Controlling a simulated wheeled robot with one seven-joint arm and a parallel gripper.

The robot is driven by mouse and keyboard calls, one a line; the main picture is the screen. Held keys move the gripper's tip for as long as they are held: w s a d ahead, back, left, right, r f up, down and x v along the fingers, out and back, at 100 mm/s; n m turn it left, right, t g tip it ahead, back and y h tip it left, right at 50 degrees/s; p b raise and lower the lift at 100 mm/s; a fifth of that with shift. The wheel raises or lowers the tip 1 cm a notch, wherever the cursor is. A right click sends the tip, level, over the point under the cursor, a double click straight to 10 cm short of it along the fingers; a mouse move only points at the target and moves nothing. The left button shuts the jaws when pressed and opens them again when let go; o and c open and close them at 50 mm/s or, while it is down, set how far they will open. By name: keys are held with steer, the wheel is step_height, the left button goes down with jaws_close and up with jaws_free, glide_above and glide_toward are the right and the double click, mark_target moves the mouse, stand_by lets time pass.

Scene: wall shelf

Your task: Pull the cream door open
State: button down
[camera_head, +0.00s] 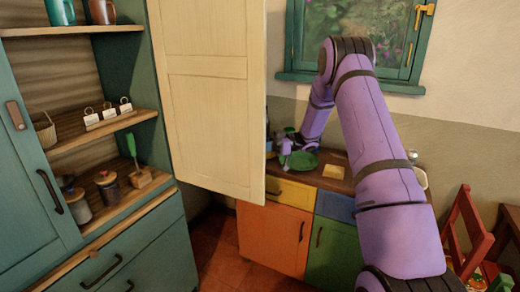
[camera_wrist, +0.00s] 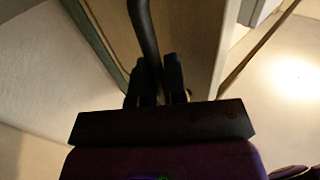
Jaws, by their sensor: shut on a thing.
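The cream door (camera_head: 208,100) stands swung out from the teal cabinet in the head view, its panelled face showing. In the wrist view my gripper (camera_wrist: 159,72) has its two dark fingers close together around a dark, curved handle (camera_wrist: 143,28). A tan surface (camera_wrist: 190,40) beside the handle looks like the door's other face. In the head view my arm bends down behind the door's free edge, and the door hides my fingertips and the handle.
Open shelves (camera_head: 100,130) left of the door hold mugs, jars and a basket. Behind it stands a counter (camera_head: 325,180) with a green plate (camera_head: 302,160) and coloured fronts. A red chair (camera_head: 468,235) is at the right. Some floor (camera_head: 218,245) below the door is clear.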

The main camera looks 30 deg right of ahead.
stand_by(0.3)
steer(key=c, duration=1.2)
jaws_free()
steer(key=shift+a, duration=0.1)
steer(key=v, duration=1)
steer(key=shift+d, duration=0.4)
steer(key=shift+s, duration=0.1)
